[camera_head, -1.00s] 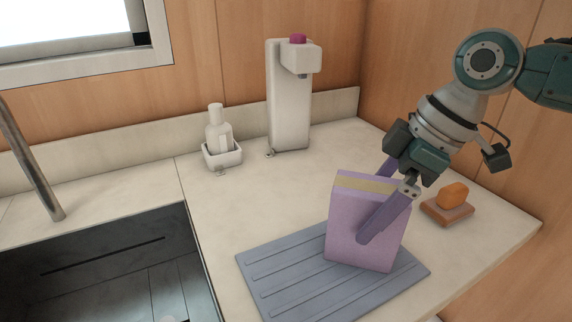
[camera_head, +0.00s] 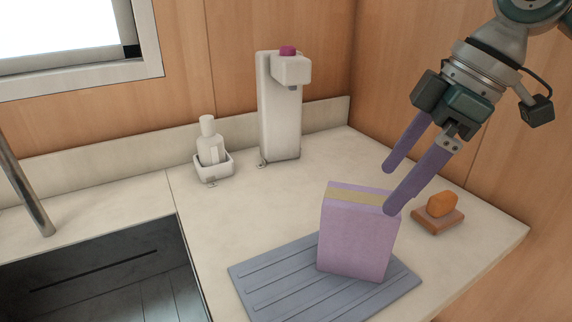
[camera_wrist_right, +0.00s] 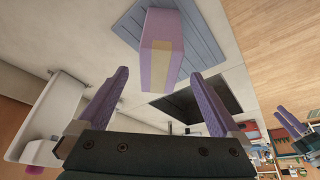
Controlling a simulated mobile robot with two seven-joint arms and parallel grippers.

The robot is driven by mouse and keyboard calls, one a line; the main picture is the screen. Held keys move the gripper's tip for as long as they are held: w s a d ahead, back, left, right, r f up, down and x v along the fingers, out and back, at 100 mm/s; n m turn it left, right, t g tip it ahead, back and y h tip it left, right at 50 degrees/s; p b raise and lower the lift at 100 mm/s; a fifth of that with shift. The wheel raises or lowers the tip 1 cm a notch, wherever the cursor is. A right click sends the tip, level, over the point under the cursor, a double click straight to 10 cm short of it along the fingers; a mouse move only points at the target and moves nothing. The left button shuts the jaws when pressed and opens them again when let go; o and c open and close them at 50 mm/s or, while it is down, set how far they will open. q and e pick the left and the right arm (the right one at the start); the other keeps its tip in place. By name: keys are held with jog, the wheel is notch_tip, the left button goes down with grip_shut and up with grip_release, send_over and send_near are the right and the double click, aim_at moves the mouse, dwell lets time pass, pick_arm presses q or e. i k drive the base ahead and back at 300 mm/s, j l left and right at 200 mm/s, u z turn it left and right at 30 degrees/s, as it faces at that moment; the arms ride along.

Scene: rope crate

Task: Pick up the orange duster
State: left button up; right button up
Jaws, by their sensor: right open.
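An orange rounded object (camera_head: 442,204) rests on a brown block (camera_head: 437,222) at the right of the counter; I cannot tell whether it is the duster. A purple box (camera_head: 357,236) with a tan band across its top stands upright on the grey ribbed mat (camera_head: 268,283). My right gripper (camera_head: 389,190) is open and empty, its purple fingers raised at the box's upper right. In the right wrist view the open fingers (camera_wrist_right: 160,75) point toward the box (camera_wrist_right: 160,48), with nothing between them.
A white dispenser (camera_head: 281,120) with a magenta top and a white bottle (camera_head: 210,143) in a holder (camera_head: 214,168) stand at the back. The sink (camera_head: 110,275) and tap (camera_head: 25,185) are at left. The counter middle (camera_head: 225,215) is clear. A wooden wall closes the right side.

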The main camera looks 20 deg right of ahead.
aim_at(440, 213)
jog(key=z, duration=1.6)
